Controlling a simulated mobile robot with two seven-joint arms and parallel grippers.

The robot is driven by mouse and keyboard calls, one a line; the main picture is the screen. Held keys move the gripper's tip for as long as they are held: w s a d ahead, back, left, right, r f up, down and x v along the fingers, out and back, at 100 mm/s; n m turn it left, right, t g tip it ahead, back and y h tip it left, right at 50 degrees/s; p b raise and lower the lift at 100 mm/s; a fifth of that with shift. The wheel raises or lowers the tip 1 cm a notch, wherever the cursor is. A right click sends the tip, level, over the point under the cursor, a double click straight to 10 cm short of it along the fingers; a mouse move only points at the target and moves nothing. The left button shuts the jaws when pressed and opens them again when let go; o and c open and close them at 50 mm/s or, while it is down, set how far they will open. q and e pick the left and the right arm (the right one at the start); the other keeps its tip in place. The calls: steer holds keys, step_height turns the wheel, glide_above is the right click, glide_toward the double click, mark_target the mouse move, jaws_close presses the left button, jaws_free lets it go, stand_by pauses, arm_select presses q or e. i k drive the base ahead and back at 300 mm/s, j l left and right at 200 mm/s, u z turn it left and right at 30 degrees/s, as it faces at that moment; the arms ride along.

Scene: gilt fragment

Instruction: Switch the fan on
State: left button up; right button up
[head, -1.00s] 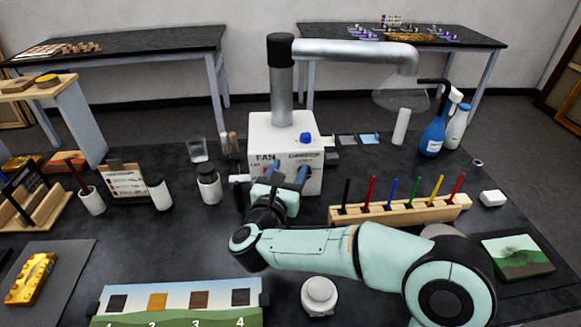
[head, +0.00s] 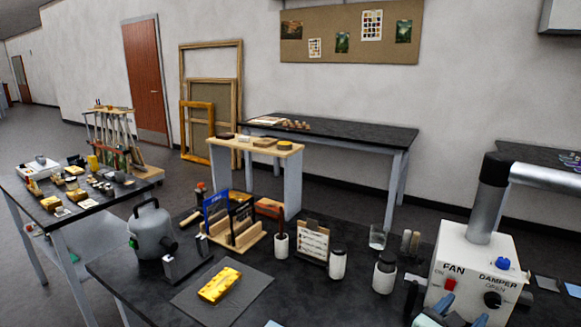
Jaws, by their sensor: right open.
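The fan unit is a white box (head: 466,252) at the right of the head view, with a grey duct (head: 484,212) rising from its top. Its front reads FAN and DAMPER. A red switch (head: 449,284) sits under the FAN label; whether it is set on or off is too small to tell. A black damper knob (head: 492,299) is to its right. My right gripper (head: 448,317) shows only partly at the bottom edge, below the switch and in front of the box. It is open; its contact with the box cannot be judged. My left gripper is out of view.
A gilt fragment (head: 220,285) lies on a grey mat (head: 187,297). A side table (head: 62,217) with small items is at the left.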

mark_target(449, 285)
steer(key=k+j, duration=0.2)
steer(key=j, duration=0.15)
steer(key=k+j, duration=0.15)
steer(key=j, duration=0.25)
steer(key=k+j, duration=0.2)
steer(key=j, duration=0.15)
steer(key=k+j, duration=0.15)
steer(key=j, duration=0.2)
